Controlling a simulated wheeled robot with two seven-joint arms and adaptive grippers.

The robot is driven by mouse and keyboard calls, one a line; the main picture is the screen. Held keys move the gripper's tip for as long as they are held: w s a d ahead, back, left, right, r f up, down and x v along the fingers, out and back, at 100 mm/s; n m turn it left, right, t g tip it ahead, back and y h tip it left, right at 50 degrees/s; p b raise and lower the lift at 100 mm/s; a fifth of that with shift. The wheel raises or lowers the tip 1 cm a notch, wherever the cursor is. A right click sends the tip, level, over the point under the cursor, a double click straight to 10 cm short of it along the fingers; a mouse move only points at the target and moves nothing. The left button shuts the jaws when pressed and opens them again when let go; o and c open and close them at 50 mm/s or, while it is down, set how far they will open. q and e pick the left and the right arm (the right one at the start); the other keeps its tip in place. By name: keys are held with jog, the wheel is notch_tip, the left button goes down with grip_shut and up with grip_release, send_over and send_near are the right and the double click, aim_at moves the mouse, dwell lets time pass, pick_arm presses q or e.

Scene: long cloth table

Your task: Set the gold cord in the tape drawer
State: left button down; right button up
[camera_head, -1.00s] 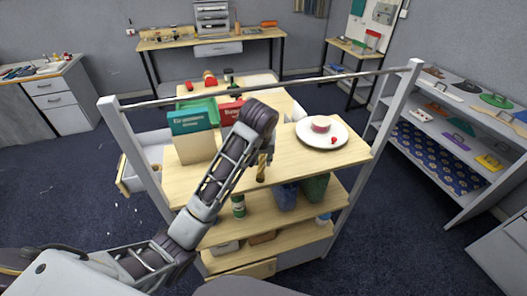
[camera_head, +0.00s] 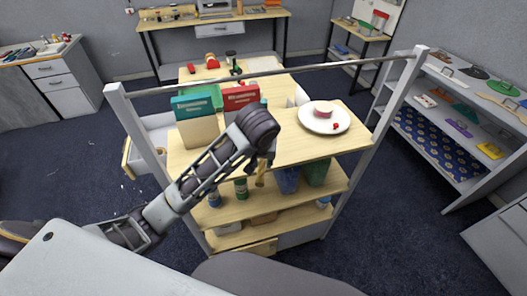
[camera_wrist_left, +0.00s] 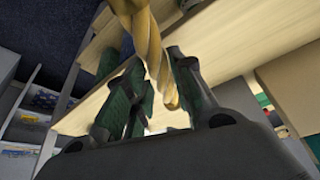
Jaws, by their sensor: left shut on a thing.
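The gold cord (camera_head: 261,178) hangs from my left gripper (camera_head: 263,160), in front of the upper edge of the wooden shelf unit. In the left wrist view the cord (camera_wrist_left: 150,42) is a thick gold twist running between the green-padded fingers (camera_wrist_left: 155,95). The left gripper is shut on it. An open drawer (camera_head: 127,158) with a pale wooden front sticks out at the left side of the unit. A small round thing lies inside it; I cannot tell whether it is tape. My right gripper is not in view.
The unit's top (camera_head: 300,150) holds a white plate (camera_head: 340,124) with a pink item, a teal box (camera_head: 194,106) and a red box (camera_head: 241,97). A metal rail (camera_head: 270,74) spans between two posts. Jars and bins fill the shelf below. Floor left of the drawer is clear.

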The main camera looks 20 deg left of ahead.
aim_at(261, 171)
pick_arm(q)
jog(key=shift+s+d, duration=0.2)
jog(key=shift+s, duration=0.85)
jog(key=shift+s+d, duration=0.2)
jog(key=shift+s, duration=0.8)
jog(key=shift+s+f, duration=0.1)
jog(key=shift+s, duration=0.05)
